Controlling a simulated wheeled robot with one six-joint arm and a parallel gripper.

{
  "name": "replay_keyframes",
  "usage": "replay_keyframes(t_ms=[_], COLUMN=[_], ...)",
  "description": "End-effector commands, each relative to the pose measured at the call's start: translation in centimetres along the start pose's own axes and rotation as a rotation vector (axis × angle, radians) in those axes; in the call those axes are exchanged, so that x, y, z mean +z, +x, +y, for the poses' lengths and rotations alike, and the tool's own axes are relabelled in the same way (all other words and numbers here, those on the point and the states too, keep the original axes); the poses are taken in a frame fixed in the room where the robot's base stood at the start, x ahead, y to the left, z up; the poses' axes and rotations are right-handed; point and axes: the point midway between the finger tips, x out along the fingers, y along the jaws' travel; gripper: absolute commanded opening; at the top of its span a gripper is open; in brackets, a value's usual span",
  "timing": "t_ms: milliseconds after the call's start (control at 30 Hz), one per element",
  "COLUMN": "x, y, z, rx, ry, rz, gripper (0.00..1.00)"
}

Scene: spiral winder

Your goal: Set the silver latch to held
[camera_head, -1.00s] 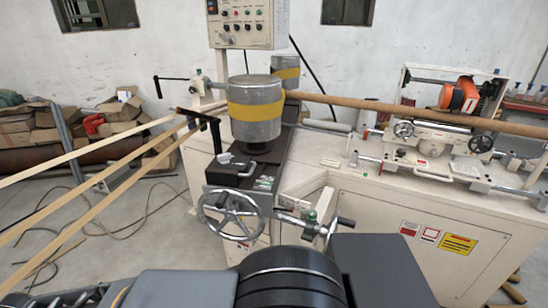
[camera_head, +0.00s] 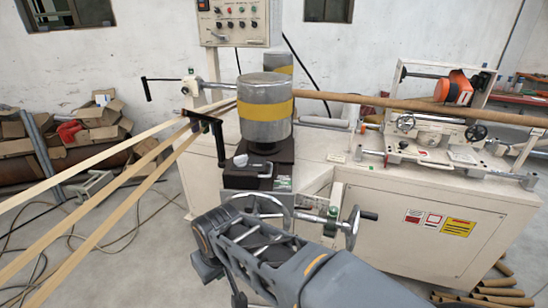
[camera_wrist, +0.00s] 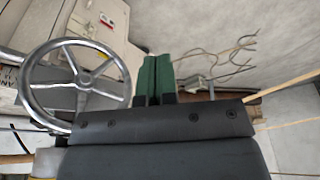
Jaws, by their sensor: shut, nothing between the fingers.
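A small silver handle (camera_head: 240,161) sits on top of the dark block below the grey drum with the yellow band. It may be the silver latch, but it is too small to tell its setting. No latch can be made out in the wrist view. My gripper (camera_wrist: 158,78) shows there with two green fingers together and nothing between them. In the head view my arm covers the front of the machine, and my fingers cannot be made out.
The large handwheel (camera_head: 258,212) is partly behind my arm. A smaller wheel with a black knob (camera_head: 350,228) stands to its right. The banded drum (camera_head: 265,112) rises above the block. Long pale strips (camera_head: 110,185) run in from the left over open floor.

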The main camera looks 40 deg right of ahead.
Motion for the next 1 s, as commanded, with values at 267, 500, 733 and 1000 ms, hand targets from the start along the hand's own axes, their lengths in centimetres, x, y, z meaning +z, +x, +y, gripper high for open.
replay_keyframes(t_ms=[267, 500, 733, 1000], x=[0.0, -3.1, -11.6, -15.6], y=[0.0, -1.8, -5.9, -9.4], z=[0.0, 0.9, 9.3, 21.9], rx=[0.000, -0.068, -0.247, -0.370], ry=[0.000, 0.216, 0.880, 1.463], rz=[0.000, 0.029, 0.195, 0.422], gripper=[0.00, 0.00, 0.00, 0.00])
